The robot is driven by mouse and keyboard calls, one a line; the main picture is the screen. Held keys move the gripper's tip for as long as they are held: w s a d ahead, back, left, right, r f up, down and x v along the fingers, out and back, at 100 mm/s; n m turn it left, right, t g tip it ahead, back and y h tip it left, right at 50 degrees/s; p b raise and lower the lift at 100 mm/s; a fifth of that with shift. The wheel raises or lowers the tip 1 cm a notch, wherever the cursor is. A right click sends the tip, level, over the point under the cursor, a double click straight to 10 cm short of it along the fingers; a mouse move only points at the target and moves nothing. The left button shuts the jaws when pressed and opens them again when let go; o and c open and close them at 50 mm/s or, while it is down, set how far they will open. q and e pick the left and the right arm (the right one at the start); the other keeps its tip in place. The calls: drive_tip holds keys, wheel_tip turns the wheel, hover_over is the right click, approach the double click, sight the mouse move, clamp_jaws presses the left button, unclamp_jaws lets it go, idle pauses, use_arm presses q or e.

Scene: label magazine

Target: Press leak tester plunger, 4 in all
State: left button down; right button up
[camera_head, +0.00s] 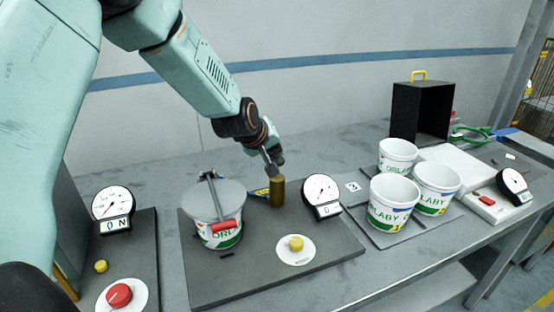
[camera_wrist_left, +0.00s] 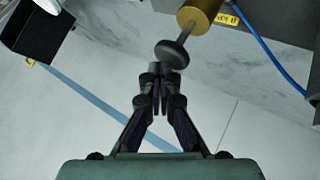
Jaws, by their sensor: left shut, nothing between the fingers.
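The leak tester's brass pump cylinder (camera_head: 277,192) stands upright at the back of a dark base plate (camera_head: 215,278). In the left wrist view the brass cylinder (camera_wrist_left: 199,14) has a rod with a round dark plunger knob (camera_wrist_left: 172,54). My left gripper (camera_head: 271,170) is shut and empty, pointing down right at the top of the cylinder. In the left wrist view its closed fingertips (camera_wrist_left: 158,72) lie at the knob's edge; I cannot tell whether they touch it. The knob is mostly hidden by the gripper in the head view. My right gripper is not in view.
Left of the pump, a white tub (camera_head: 220,232) sits under a grey lid with a red-handled clamp (camera_head: 224,224). A gauge (camera_head: 322,192) and a yellow vent button (camera_head: 296,243) are on the plate. Several white tubs (camera_head: 394,202) and a black box (camera_head: 421,112) stand right.

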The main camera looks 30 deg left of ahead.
use_arm(q)
drive_tip(key=shift+s+f+b, duration=0.1)
drive_tip(key=shift+f+b, duration=1.35)
drive_tip(key=shift+f, duration=0.3)
idle(1.2)
drive_tip(key=shift+r, duration=0.15)
idle(0.3)
drive_tip(key=shift+r+p, duration=2.2)
drive_tip(key=shift+r, duration=0.1)
wheel_tip(320, 180, up, 5)
drive_tip(key=p, duration=0.4)
drive_tip(key=shift+r+p, duration=0.1)
drive_tip(key=shift+p, duration=0.25)
idle(0.5)
